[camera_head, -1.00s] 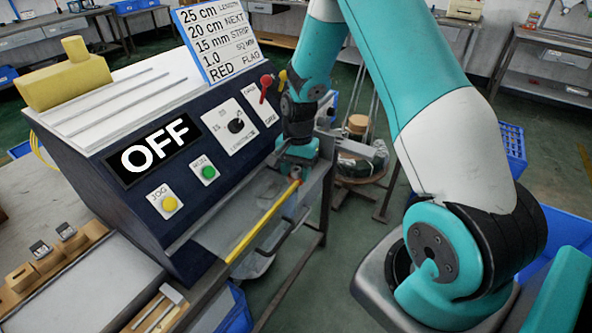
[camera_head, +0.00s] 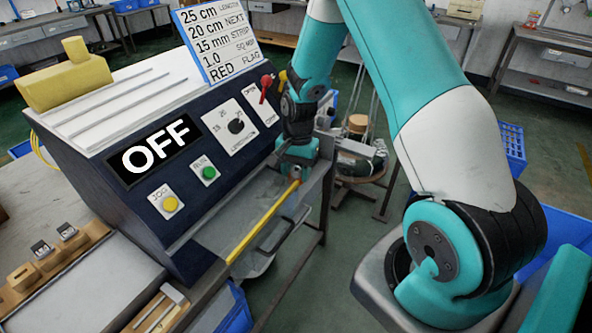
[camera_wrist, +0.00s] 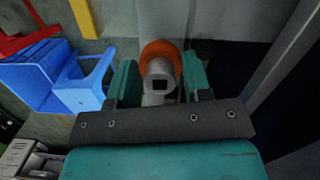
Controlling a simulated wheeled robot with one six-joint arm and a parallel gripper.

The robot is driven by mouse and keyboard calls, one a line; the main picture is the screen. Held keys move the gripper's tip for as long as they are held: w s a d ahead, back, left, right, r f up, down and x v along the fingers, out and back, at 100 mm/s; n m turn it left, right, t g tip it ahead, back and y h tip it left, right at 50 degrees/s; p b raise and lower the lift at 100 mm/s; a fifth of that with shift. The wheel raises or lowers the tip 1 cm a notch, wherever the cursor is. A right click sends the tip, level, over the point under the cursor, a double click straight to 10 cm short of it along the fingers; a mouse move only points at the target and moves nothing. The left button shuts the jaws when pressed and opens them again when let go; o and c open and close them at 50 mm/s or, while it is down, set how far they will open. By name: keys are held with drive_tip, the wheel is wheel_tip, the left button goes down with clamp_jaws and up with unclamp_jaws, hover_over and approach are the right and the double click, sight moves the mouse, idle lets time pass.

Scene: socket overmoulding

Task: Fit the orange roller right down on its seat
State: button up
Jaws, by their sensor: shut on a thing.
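The orange roller (camera_wrist: 153,47) shows in the wrist view as an orange ring around a grey hub (camera_wrist: 160,82) with a dark square hole. It lies between the two teal fingers of my gripper (camera_wrist: 160,75), which is shut on it. A pale grey surface (camera_wrist: 165,15) lies beyond the roller. I cannot tell whether the roller touches it, and I cannot make out the seat. In the head view my gripper (camera_head: 297,160) is at the right end of the dark machine (camera_head: 185,225), by the yellow bar (camera_head: 262,222). The roller is not clear there.
The machine's display reads OFF, with a yellow JOG button (camera_head: 169,203) and a green RUN button (camera_head: 209,172). A stand with a tan spool (camera_head: 357,122) is behind my wrist. Blue plastic furniture (camera_wrist: 75,85) shows at the left in the wrist view.

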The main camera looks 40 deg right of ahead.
drive_tip(key=shift+f+b, duration=1.2)
drive_tip(key=shift+f, duration=0.75)
drive_tip(key=o, duration=1)
drive_tip(key=shift+w+r, duration=0.1)
drive_tip(key=shift+w+r, duration=0.15)
drive_tip(key=shift+r, duration=0.2)
wheel_tip(320, 180, up, 16)
drive_tip(key=d, duration=0.1)
drive_tip(key=shift+w+d+r+b, duration=0.2)
drive_tip(key=shift+d+b, duration=0.2)
